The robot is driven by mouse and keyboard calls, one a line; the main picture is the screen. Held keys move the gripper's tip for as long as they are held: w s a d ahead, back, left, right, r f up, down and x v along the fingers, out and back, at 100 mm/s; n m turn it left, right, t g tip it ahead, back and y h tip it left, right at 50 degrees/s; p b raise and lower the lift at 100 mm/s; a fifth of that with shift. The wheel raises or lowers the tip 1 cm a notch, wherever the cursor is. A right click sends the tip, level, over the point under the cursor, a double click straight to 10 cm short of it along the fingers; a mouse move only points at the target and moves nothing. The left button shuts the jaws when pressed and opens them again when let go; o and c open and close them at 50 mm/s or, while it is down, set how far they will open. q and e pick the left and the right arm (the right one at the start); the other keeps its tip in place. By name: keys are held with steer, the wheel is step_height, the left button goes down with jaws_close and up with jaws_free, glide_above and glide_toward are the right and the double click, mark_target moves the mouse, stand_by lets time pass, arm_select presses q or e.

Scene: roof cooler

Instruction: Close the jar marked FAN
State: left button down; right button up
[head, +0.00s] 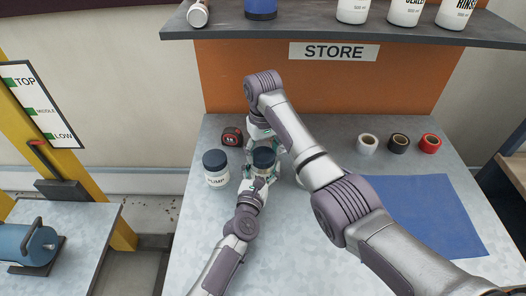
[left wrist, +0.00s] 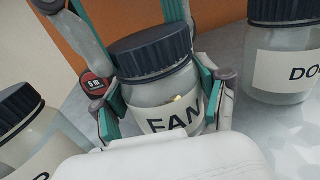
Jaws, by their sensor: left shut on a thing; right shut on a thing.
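The jar marked FAN (left wrist: 165,95) is a clear jar with a white label, upright on the grey table. Its dark ribbed lid (left wrist: 155,50) sits on its mouth; I cannot tell how tight it is. In the head view the lid (head: 264,158) shows between my two grippers. My left gripper (left wrist: 163,112) is shut around the jar's body from the front. My right gripper (head: 264,146) reaches down from behind and above and is shut on the lid, its fingers on either side. The label is partly hidden at its bottom.
A jar marked PUMP (head: 217,170) stands close on the left. A jar whose label begins DO (left wrist: 285,60) stands on the right, mostly behind my right arm in the head view. A tape measure (head: 232,136), tape rolls (head: 398,143) and a blue mat (head: 425,215) lie around.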

steer(key=m, duration=0.9)
steer(key=shift+m, duration=0.3)
steer(key=o, duration=1.3)
steer(key=shift+c, duration=0.2)
steer(key=shift+r, duration=2.25)
steer(key=shift+c, duration=0.3)
